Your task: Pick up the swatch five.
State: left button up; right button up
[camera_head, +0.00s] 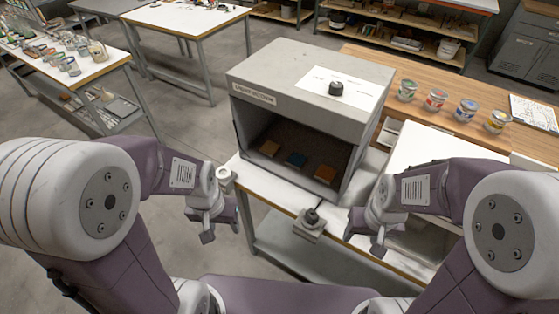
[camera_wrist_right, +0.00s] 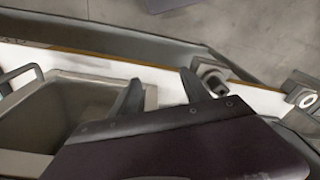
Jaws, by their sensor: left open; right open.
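Three small square swatches lie on the dark floor inside the grey light booth (camera_head: 325,107). They are an orange-tan swatch at left (camera_head: 270,148), a blue swatch in the middle (camera_head: 296,160) and an orange swatch at right (camera_head: 325,173). No numbers are readable, so I cannot tell which is swatch five. My left gripper (camera_head: 222,233) is open and empty, left of the booth and the table's front corner. My right gripper (camera_head: 371,246) is open and empty, right of the booth and near the table's front edge. Its two fingers also show in the right wrist view (camera_wrist_right: 160,88).
A small grey device with a dark knob (camera_head: 309,224) stands at the front table edge, between my grippers. A dark knob and white paper lie on the booth. Paint jars (camera_head: 437,100) line the wooden bench behind. A grey basin (camera_wrist_right: 75,108) shows in the right wrist view.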

aim_at(296, 161)
jog(key=i+j+z, duration=0.1)
jog(key=j, duration=0.3)
jog(key=i+j, duration=0.15)
jog(key=j, duration=0.25)
jog(key=i+j+z, duration=0.15)
jog(key=j, duration=0.25)
jog(key=i+j+z, duration=0.1)
jog(key=j, duration=0.35)
jog(key=j+z, duration=0.1)
jog(key=j, duration=0.3)
jog(key=i, duration=0.05)
